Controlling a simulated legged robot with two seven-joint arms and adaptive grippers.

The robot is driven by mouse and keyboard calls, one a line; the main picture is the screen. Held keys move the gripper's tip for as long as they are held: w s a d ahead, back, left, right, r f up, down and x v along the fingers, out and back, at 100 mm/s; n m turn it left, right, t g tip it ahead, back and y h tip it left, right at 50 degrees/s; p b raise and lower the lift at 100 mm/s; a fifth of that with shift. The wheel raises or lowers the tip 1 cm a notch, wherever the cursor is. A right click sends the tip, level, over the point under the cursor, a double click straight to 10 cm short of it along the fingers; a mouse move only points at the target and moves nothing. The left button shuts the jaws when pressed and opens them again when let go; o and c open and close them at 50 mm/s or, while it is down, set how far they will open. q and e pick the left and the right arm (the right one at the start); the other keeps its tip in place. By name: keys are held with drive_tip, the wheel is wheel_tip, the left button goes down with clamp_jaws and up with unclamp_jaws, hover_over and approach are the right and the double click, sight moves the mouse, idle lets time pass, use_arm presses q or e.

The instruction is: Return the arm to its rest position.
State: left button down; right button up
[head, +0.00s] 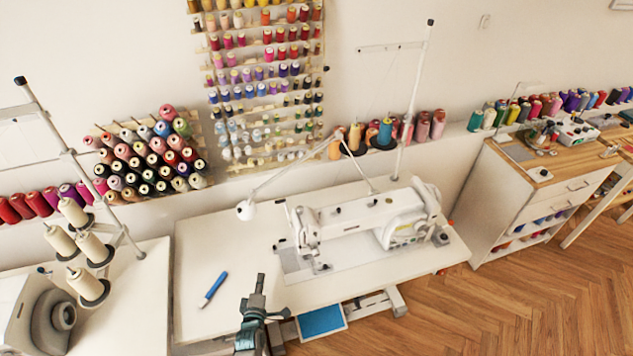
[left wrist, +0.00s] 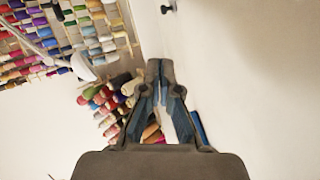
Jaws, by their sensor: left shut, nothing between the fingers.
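My left gripper (head: 256,292) is at the bottom centre of the head view, in front of the sewing table's near edge. Its fingers point away from me, toward the table. It is shut and empty, and its closed fingertips (left wrist: 160,68) show in the middle of the left wrist view. A blue pen-like tool (head: 214,288) lies on the white sewing table (head: 205,250), left of the gripper and apart from it. My right gripper is in neither view.
A white sewing machine (head: 365,220) stands on the table, right of and beyond the gripper. A thread stand with several cream cones (head: 90,247) is at the left. A blue pad (head: 321,321) is below the table edge. Wooden floor (head: 500,300) is clear at the right.

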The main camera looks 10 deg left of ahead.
use_arm(q)
drive_tip(key=shift+d+f+m+h, duration=0.1)
drive_tip(key=shift+d+m+h, duration=0.1)
drive_tip(key=shift+m+h, duration=0.15)
drive_tip(key=s+d+m, duration=0.1)
drive_tip(key=s+d+m+g+h, duration=0.1)
drive_tip(key=m, duration=0.1)
drive_tip(key=s+d+m+g+h, duration=0.1)
drive_tip(key=m, duration=0.1)
drive_tip(key=shift+d+f, duration=0.2)
drive_tip(key=shift+f, duration=0.1)
drive_tip(key=s+d+m+g+h, duration=0.1)
drive_tip(key=s+d+m+g, duration=0.3)
drive_tip(key=s+m, duration=0.55)
drive_tip(key=s+d+m+g+h, duration=0.15)
drive_tip(key=s+m+g, duration=0.45)
drive_tip(key=s, duration=0.7)
wheel_tip(320, 180, down, 25)
drive_tip(key=s+g+y, duration=0.1)
drive_tip(key=s+a+f+g, duration=0.1)
drive_tip(key=s+a+f, duration=0.1)
drive_tip(key=s+f, duration=1.4)
drive_tip(key=shift+s, duration=0.15)
drive_tip(key=shift+f, duration=0.1)
